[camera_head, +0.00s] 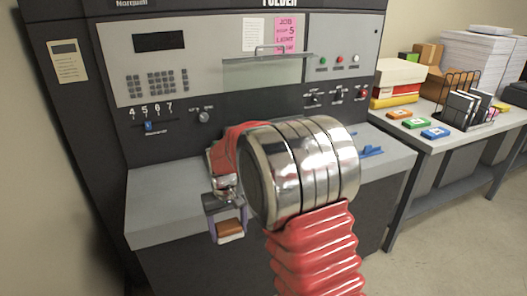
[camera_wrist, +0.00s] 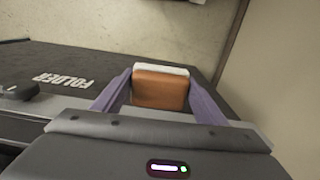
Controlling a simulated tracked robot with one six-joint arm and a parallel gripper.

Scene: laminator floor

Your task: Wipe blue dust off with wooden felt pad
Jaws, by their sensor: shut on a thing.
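The wooden felt pad (camera_head: 230,228) is an orange-brown block with a white felt layer. My gripper (camera_head: 228,234) is shut on it, with a purple finger on each side, in front of the machine's ledge at left. In the wrist view the pad (camera_wrist: 160,92) sits between both fingers, its white felt (camera_wrist: 160,70) at the far end. A blue patch or object (camera_head: 370,152) lies on the right part of the grey ledge (camera_head: 160,205); I cannot tell whether it is dust. My arm hides the middle of the ledge.
The folder machine's panel (camera_head: 215,60) with buttons and a small blue slider (camera_head: 149,127) rises behind the ledge. At right, a side table (camera_head: 455,140) bears paper stacks (camera_head: 480,60), boxes, a wire rack (camera_head: 460,100) and small coloured blocks (camera_head: 435,132). Floor shows at lower right.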

